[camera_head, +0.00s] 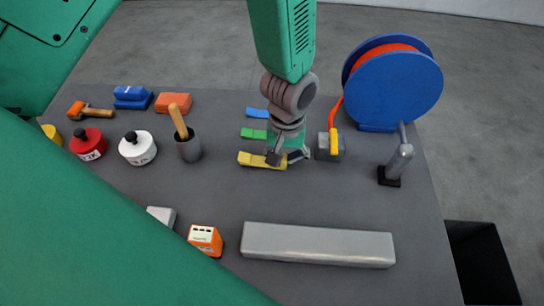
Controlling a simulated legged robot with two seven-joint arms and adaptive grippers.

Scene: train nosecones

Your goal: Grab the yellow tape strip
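The yellow tape strip (253,159) lies flat on the grey table, near the middle. My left gripper (288,157) points down over the strip's right end and hides part of it. Its fingers look spread apart, and I cannot tell whether they touch the strip. A green strip (253,134) and a blue strip (256,113) lie behind the yellow one, partly covered by the gripper. My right gripper is not in view.
A blue hose reel (398,92) and a grey tool (398,160) stand right of the gripper. A long silver bar (318,245) lies in front. A cup with a brush (188,149), a white pot (138,149) and a red pot (87,145) stand left.

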